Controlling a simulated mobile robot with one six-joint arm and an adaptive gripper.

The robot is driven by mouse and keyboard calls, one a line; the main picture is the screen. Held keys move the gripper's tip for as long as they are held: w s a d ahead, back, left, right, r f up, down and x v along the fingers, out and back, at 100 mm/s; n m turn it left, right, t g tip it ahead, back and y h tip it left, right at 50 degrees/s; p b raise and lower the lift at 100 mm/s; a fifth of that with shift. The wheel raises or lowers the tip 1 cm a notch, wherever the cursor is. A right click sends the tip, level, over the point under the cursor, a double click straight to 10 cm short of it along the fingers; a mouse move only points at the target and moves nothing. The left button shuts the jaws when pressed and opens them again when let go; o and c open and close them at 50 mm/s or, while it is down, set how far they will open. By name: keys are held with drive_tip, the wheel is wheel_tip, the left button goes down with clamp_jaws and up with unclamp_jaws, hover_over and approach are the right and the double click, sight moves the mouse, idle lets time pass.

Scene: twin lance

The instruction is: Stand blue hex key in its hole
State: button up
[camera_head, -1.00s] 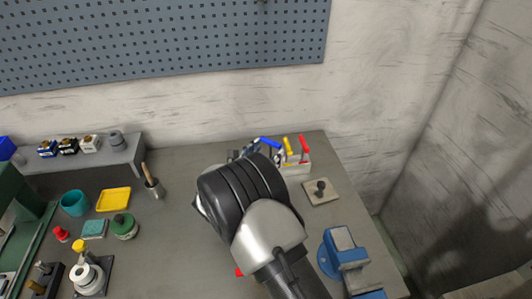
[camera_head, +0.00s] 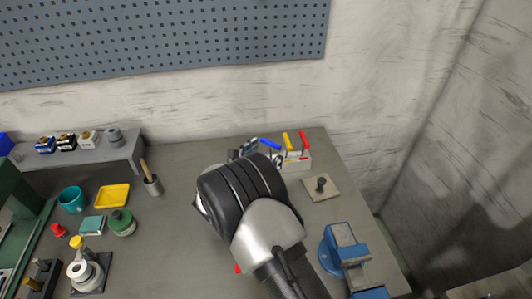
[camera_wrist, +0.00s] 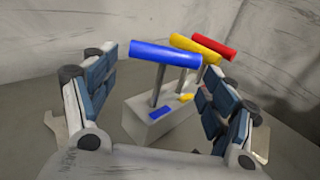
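The blue hex key (camera_wrist: 165,53) is upright in the wrist view, its thick blue handle lying crosswise at the top. Its grey shaft runs down to the pale block (camera_wrist: 140,126), close to a blue mark on it; I cannot tell how deep the shaft sits. My gripper (camera_wrist: 160,108) is open, its fingers wide apart to the left and right of the key, with nothing between the pads held.
A yellow-handled key (camera_head: 287,141) and a red-handled key (camera_head: 305,144) stand in the same block, right of the blue one. A plate with a dark knob (camera_head: 321,187) and a blue vise (camera_head: 343,247) are to the right. The wall is close behind.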

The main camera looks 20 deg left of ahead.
drive_tip(key=shift+o, duration=0.5)
drive_tip(key=shift+f, duration=0.2)
drive_tip(key=shift+s, duration=0.1)
drive_tip(key=shift+s+a, duration=0.1)
drive_tip(key=shift+s, duration=0.1)
drive_tip(key=v, duration=1.1)
drive_tip(key=shift+s+r, duration=0.15)
drive_tip(key=shift+r, duration=0.1)
drive_tip(key=shift+a, duration=0.15)
